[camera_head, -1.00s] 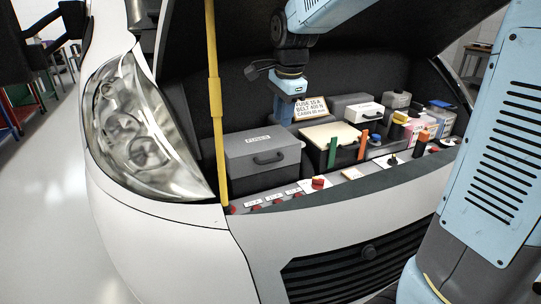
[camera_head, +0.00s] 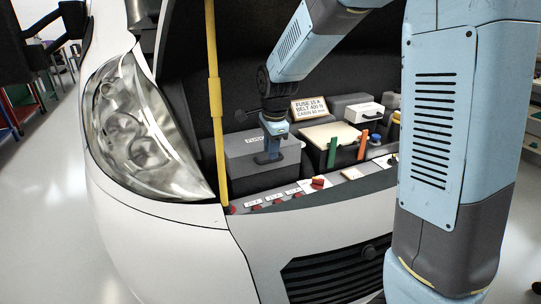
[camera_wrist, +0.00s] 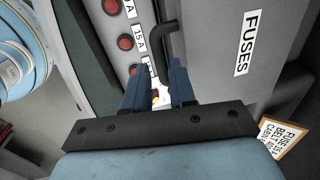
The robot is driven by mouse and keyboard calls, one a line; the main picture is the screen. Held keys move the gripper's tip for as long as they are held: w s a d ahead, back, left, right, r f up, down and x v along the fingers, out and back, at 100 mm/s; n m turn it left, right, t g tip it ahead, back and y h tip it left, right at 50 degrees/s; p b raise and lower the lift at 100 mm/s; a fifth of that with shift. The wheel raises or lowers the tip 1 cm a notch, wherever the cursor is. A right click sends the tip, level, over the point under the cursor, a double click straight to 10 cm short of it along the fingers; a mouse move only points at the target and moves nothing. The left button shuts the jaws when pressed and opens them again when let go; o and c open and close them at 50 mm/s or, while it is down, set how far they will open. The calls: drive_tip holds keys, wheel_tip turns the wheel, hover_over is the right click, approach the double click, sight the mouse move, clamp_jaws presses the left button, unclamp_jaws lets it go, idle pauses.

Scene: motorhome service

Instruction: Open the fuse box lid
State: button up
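The grey fuse box (camera_head: 242,176) stands in the engine bay just right of the yellow prop rod, with its lid (camera_head: 236,146) shut. The lid's FUSES label is partly covered by my arm in the head view and shows clearly in the wrist view (camera_wrist: 248,42). My gripper (camera_head: 268,157) points down at the front of the fuse box and hides its handle there. In the wrist view my gripper (camera_wrist: 158,72) has its fingers apart. The black handle (camera_wrist: 166,38) shows just beyond the fingertips, in line with the gap. I cannot tell whether they touch it.
The yellow prop rod (camera_head: 215,95) stands close to the box's left side. A box with a cream lid (camera_head: 328,133) is to the right, with green and orange upright pieces before it. A row of red buttons (camera_wrist: 125,43) lines the front ledge. A sign (camera_head: 309,108) stands behind.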

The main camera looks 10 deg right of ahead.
drive_tip(key=shift+w+a+f, duration=0.1)
drive_tip(key=shift+w+f, duration=0.05)
drive_tip(key=shift+f, duration=0.6)
drive_tip(key=shift+w+f, duration=0.1)
drive_tip(key=shift+f, duration=0.6)
drive_tip(key=shift+c, duration=0.5)
clamp_jaws()
